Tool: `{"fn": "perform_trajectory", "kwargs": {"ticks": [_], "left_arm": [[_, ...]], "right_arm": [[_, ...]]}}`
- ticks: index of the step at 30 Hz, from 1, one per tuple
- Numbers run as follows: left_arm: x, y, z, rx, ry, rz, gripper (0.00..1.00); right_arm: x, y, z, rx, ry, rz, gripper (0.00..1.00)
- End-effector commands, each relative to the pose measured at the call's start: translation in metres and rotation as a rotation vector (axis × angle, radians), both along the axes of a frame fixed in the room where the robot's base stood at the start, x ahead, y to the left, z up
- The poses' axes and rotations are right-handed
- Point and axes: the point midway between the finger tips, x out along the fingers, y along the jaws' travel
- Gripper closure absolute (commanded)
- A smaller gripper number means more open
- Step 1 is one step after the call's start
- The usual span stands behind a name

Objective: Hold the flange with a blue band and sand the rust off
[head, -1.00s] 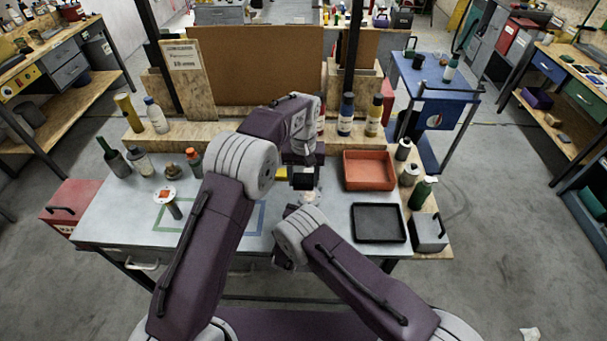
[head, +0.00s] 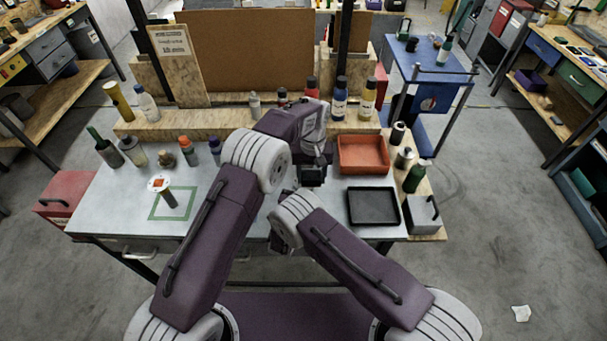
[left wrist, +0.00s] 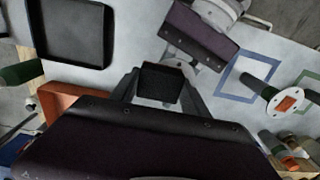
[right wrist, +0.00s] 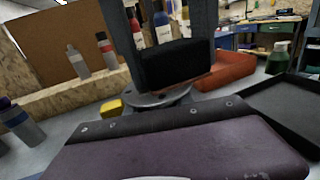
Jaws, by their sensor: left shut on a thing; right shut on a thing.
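My left gripper (head: 312,176) points down, shut on a black sanding block (left wrist: 160,84), which also shows in the right wrist view (right wrist: 175,66). My right gripper (left wrist: 183,66) is shut on a grey round flange (right wrist: 160,97), held disc up below the block. The block is right over the disc; I cannot tell whether they touch. The flange's band and any rust on it are hidden. A second flange (head: 158,183), white with an orange patch on its disc, stands at the green square (head: 153,213) on the left of the bench.
An orange tray (head: 363,154) and a black tray (head: 373,207) lie right of my grippers. Bottles stand on the back ledge (head: 230,123) and at both bench sides. A grey box (head: 421,215) is at the right edge. The bench front left is clear.

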Motion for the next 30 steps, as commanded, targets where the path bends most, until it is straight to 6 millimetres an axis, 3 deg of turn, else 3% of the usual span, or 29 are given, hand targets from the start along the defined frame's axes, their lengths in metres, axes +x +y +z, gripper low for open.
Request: {"fn": "perform_trajectory", "kwargs": {"ticks": [13,17,30], "left_arm": [[0.002,0.043,0.000,0.001,0.002,0.003,0.84],[0.004,0.041,0.023,-0.001,-0.004,0.001,0.84],[0.003,0.041,0.060,0.000,-0.001,0.001,0.84]], "right_arm": [[0.000,0.000,0.000,0.001,-0.001,0.000,1.00],[0.000,0.000,0.000,0.001,-0.001,0.000,1.00],[0.000,0.000,0.000,0.000,0.000,0.000,1.00]]}}
